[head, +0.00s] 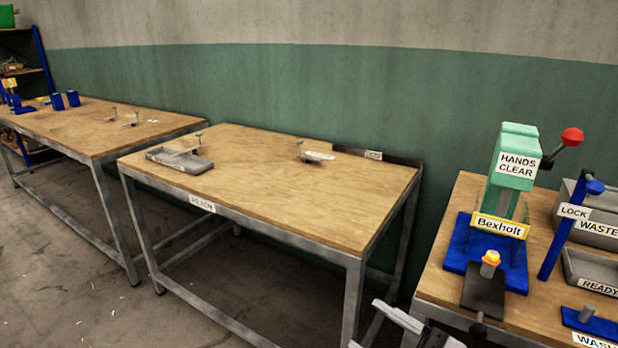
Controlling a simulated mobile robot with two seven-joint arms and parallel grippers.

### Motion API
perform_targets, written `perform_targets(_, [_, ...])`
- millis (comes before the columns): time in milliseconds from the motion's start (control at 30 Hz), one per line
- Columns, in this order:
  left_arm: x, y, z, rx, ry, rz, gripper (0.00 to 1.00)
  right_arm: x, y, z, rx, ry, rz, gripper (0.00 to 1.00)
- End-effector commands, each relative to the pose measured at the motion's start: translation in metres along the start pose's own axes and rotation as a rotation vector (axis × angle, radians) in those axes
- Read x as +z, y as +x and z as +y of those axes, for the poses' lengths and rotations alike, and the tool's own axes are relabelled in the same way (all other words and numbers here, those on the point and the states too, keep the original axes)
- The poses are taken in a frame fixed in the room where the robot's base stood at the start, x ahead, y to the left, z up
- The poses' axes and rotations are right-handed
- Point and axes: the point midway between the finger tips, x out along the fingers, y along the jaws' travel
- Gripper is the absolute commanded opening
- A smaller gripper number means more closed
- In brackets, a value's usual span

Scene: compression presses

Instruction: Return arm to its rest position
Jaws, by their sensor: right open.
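My right gripper (428,328) shows at the bottom edge, in front of the right-hand table, cut off by the frame. It is open, with a pale grey finger visible and no object seen between its fingers. My left gripper is out of view. The green press (515,160) with a red-knobbed lever (572,137) stands on a blue base (459,246) just beyond the gripper. A dark plate (483,293) lies in front of the press, with a small yellow and orange piece (490,262) upright at its far end.
A blue LOCK post (553,240) and grey WASTE (597,229) and READY (592,272) trays stand right of the press. The middle table (270,185) holds a shallow grey tray (160,157) and is mostly clear. Another table (80,128) stands at left.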

Motion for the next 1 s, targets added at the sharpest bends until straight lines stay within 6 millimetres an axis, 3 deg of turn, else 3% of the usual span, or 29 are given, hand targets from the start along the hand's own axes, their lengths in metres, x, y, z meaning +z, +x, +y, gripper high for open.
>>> perform_targets(133, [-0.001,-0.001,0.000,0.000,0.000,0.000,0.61,0.048,-0.043,-0.001,0.322,0.171,-0.234,0.58])
perform_targets(233, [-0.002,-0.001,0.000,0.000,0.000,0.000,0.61,0.086,-0.086,-0.021,0.470,0.293,-0.455,0.58])
perform_targets(367, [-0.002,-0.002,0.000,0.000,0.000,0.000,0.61,0.123,-0.147,-0.072,0.561,0.460,-0.754,0.58])
perform_targets(500, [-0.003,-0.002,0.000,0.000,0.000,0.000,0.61,0.137,-0.193,-0.125,0.564,0.602,-0.977,0.58])
perform_targets(600, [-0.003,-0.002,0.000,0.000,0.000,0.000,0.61,0.139,-0.210,-0.148,0.549,0.663,-1.063,0.58])
perform_targets(700, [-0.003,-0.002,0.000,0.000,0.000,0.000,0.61,0.139,-0.218,-0.159,0.539,0.690,-1.099,0.58])
perform_targets(1000, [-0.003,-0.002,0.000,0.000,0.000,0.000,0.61,0.139,-0.218,-0.160,0.537,0.693,-1.103,0.58])
